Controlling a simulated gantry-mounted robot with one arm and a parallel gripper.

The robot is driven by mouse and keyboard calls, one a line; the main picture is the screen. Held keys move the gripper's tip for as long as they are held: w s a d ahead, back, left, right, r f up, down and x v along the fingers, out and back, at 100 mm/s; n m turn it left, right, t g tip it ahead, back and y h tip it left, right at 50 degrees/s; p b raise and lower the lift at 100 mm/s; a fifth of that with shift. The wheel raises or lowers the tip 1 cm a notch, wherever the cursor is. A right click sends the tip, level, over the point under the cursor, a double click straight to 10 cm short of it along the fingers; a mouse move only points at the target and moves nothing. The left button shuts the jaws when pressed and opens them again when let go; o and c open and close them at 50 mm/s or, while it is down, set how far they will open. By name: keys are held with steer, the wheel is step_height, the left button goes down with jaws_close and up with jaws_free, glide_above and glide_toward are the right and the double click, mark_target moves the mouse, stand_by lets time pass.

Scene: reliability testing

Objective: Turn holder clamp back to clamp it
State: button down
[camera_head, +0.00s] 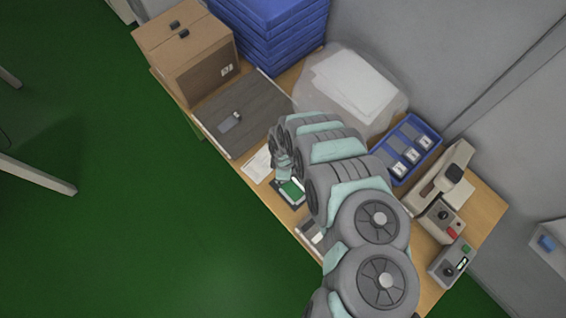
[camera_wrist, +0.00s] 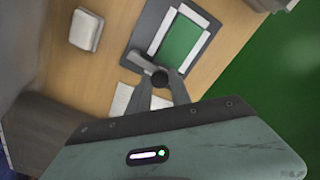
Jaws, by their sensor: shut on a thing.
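The holder (camera_wrist: 207,57) is a dark grey plate with a green board (camera_wrist: 184,45) on it, between pale strips. In the head view the green board (camera_head: 291,189) shows beside my arm near the table's front edge. The clamp (camera_wrist: 140,63) is a grey lever at one end of the holder, with a dark round knob (camera_wrist: 159,77). My gripper (camera_wrist: 162,88) is shut on the clamp at the knob, its two fingers on either side. In the head view my gripper (camera_head: 284,170) is small and partly hides the holder. The clamp's exact angle is unclear.
A white block (camera_wrist: 86,30) lies on the wooden table beside the holder. A blue tray (camera_head: 433,135) with several small units, a beige press (camera_head: 447,180) and a control box (camera_head: 455,262) stand right of my arm. A grey mat (camera_head: 222,135) and cardboard box (camera_head: 188,55) are at upper left.

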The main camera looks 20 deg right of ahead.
steer(key=shift+s+n, duration=0.2)
steer(key=shift+n, duration=0.1)
stand_by(0.4)
steer(key=c, duration=1.2)
jaws_free()
steer(key=shift+d, duration=0.1)
steer(key=shift+o, duration=0.2)
steer(key=shift+r, duration=0.1)
step_height(320, 180, up, 11)
steer(key=p, duration=0.3)
steer(key=shift+f, duration=0.2)
